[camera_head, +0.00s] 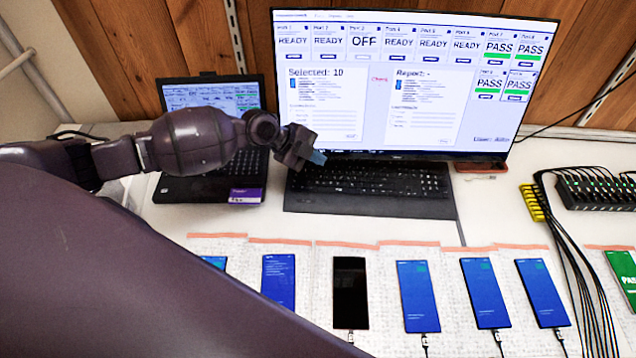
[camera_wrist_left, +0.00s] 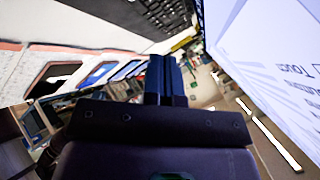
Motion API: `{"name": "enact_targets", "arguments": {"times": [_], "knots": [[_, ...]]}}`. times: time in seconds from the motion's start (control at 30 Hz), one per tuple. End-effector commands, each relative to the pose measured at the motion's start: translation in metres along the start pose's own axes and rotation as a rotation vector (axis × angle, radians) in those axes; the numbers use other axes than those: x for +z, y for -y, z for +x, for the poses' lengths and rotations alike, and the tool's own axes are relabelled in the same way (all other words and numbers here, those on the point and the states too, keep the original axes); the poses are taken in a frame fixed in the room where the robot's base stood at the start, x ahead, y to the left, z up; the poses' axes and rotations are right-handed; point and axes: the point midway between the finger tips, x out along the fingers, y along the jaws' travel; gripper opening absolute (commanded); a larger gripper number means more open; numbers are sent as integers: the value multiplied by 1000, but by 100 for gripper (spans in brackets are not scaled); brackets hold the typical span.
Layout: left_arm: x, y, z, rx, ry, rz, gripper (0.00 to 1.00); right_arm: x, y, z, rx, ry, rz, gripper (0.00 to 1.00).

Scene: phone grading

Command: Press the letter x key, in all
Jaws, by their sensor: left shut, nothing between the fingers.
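The black keyboard (camera_head: 375,183) lies on the white table in front of the large monitor (camera_head: 400,85). The letter x key cannot be made out at this size. My left gripper (camera_head: 318,157) is over the left end of the keyboard, near the monitor's lower edge. Its fingers are shut with nothing between them. I cannot tell whether the tips touch the keys. In the left wrist view the shut fingers (camera_wrist_left: 165,80) point up the picture, with the keyboard (camera_wrist_left: 163,12) beyond and the monitor (camera_wrist_left: 265,60) at the right. My right gripper is not in view.
A small laptop (camera_head: 208,185) stands left of the keyboard. Several phones, including a dark-screened one (camera_head: 350,293), lie in a row in front. A black hub (camera_head: 600,192) with cables and a yellow strip (camera_head: 532,203) are at the right. My arm covers the lower left.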

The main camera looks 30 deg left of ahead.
Motion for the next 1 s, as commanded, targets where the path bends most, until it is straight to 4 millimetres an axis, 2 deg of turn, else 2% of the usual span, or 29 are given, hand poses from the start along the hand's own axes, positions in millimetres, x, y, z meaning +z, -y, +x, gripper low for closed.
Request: {"name": "enact_targets", "arguments": {"times": [0.43,0.6,1.0], "knots": [[27,-28,38,4,0,-2,0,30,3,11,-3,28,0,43],[37,-39,51,4,0,-2,0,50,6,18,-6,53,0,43],[39,-39,54,-1,0,1,0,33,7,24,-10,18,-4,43]]}}
